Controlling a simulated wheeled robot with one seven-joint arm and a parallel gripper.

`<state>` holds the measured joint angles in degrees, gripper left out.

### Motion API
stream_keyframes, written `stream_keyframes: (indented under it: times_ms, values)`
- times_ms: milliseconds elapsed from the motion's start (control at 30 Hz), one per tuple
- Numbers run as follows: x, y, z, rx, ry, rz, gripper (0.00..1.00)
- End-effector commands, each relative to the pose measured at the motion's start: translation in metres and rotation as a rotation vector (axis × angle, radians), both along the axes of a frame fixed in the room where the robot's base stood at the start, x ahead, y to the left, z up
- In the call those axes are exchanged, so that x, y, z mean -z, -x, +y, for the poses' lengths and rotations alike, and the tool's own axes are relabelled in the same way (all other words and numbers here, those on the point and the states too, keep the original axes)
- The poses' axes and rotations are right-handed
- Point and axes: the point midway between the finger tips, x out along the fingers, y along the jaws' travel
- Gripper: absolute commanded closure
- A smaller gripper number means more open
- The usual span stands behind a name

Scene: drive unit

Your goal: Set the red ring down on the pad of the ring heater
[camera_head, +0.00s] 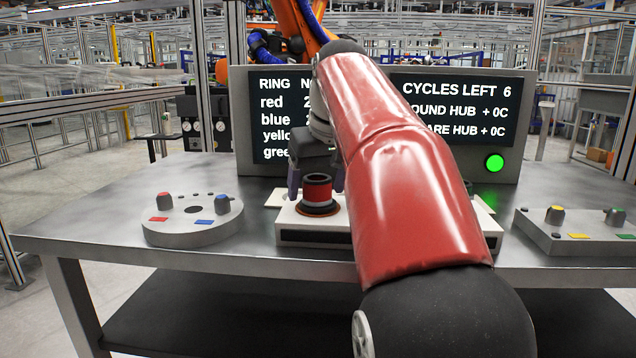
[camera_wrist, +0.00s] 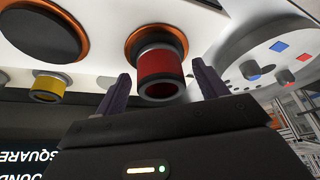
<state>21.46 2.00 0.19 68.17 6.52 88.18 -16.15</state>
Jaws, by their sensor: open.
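The red ring (camera_head: 318,191) stands upright on a dark round pad with an orange rim (camera_head: 318,209), on the left part of the white ring heater (camera_head: 312,238). In the wrist view the red ring (camera_wrist: 161,68) sits centred over that pad (camera_wrist: 180,42), with a grey band between its red wall and the pad. My gripper (camera_wrist: 164,82) is open, with one finger on each side of the ring. A gap shows between each finger and the ring in the wrist view.
A second orange-rimmed pad (camera_wrist: 45,38) and a yellow cylindrical piece (camera_wrist: 48,84) show in the wrist view. A round fixture (camera_head: 190,225) with red and blue marks stands left, a grey fixture (camera_head: 580,240) right. A display panel (camera_head: 510,165) stands behind.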

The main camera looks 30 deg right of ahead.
Motion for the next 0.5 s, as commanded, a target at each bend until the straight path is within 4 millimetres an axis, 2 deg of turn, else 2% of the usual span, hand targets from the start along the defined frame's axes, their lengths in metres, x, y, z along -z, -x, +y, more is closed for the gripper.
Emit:
stream_keyframes:
  times_ms: [167,500]
  values:
    - [-0.003,0.001,0.000,0.000,0.000,0.001,0.28]
    - [-0.055,0.021,0.001,0.000,0.001,-0.002,0.28]
